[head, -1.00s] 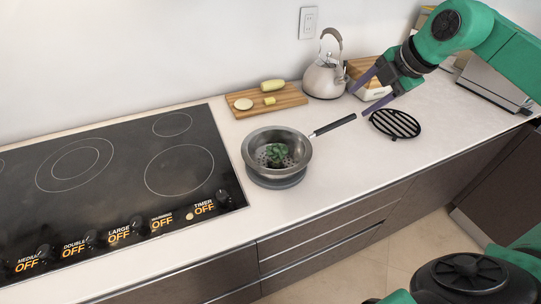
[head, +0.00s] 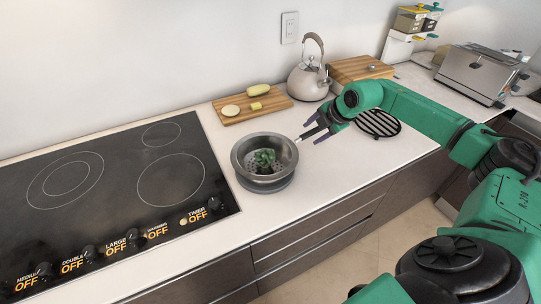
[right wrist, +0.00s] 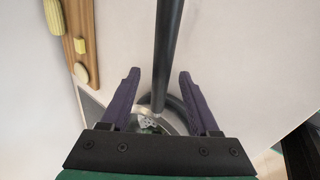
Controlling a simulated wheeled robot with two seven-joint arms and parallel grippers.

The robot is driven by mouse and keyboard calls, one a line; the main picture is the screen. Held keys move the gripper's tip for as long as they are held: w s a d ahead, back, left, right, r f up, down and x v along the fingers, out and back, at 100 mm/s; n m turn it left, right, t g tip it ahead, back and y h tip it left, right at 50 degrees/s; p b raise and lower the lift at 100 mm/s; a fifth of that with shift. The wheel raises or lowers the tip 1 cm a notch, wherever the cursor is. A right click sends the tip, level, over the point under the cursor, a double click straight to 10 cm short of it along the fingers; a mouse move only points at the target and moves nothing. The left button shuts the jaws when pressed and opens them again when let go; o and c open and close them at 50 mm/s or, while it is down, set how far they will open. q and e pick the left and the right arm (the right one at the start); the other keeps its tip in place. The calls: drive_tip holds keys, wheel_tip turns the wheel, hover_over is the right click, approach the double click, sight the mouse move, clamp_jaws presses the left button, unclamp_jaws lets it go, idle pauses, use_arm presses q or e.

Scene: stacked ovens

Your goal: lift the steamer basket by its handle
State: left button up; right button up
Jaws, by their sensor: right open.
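The steamer basket (head: 241,156) is a round grey metal bowl with holes in its floor and green food (head: 264,160) inside. It sits on a dark round base on the counter. Its long dark handle (right wrist: 168,45) points away from the bowl toward the right. My right gripper (head: 314,131) is open at the handle, just right of the bowl. In the right wrist view the handle runs between the two purple fingers, with no visible grip on it. My arm hides most of the handle in the head view. My left gripper is not in view.
A black cooktop (head: 110,185) lies left of the basket. Behind are a cutting board with food (head: 280,104), a kettle (head: 308,82) and a wooden box (head: 360,70). A black grate (head: 378,123) lies near my right arm, and a toaster (head: 478,72) stands farther right.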

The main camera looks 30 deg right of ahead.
drive_tip(key=shift+w+f, duration=0.1)
drive_tip(key=shift+f, duration=0.05)
clamp_jaws()
idle(1.3)
